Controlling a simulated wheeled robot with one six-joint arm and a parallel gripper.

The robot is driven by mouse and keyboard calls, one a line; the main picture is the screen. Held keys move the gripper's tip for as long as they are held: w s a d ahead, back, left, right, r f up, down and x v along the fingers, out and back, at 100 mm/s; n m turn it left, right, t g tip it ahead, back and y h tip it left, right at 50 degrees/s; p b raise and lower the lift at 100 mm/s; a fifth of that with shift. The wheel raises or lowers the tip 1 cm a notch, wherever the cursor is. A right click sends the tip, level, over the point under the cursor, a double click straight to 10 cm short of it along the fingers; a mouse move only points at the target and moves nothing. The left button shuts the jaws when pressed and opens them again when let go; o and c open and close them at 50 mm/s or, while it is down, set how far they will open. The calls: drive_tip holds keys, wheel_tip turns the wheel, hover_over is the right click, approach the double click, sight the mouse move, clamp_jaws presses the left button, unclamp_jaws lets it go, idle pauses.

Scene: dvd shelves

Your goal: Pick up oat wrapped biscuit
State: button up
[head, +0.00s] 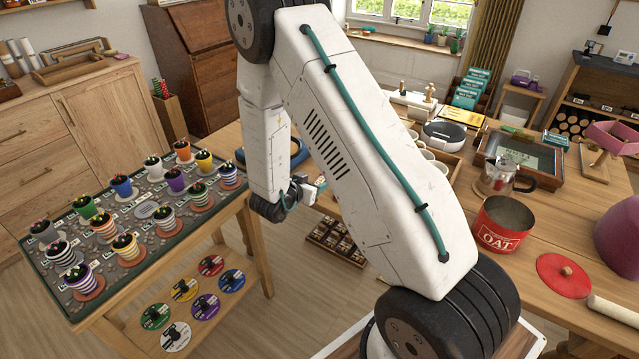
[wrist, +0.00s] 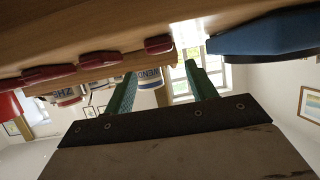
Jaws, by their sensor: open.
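I cannot pick out the oat wrapped biscuit for certain in either view. In the wrist view, several flat dark-red pieces, including a red piece (wrist: 158,44), lie in a row along a wooden surface; I see no readable label on them. A red tin (head: 505,222) marked OAT stands open on the right-hand table in the head view, its inside not clearly visible. My gripper (head: 318,184) is at the near-left edge of that table, partly behind my arm. In the wrist view my gripper (wrist: 160,70) shows two green fingers spread apart with nothing held between them.
A red lid (head: 563,275) lies beside the tin. A blue round object (head: 290,152) is near my gripper. The left table (head: 150,300) holds several potted plants. A compartment tray (head: 336,241) sits low behind my arm.

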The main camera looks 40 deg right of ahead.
sight(319, 181)
drive_tip(key=x, duration=0.3)
drive_tip(key=f+x, duration=0.1)
drive_tip(key=x, duration=0.1)
drive_tip(key=shift+a, duration=0.3)
drive_tip(key=c, duration=1)
drive_tip(key=shift+r, duration=0.1)
drive_tip(key=shift+c, duration=0.2)
drive_tip(key=shift+w, duration=0.1)
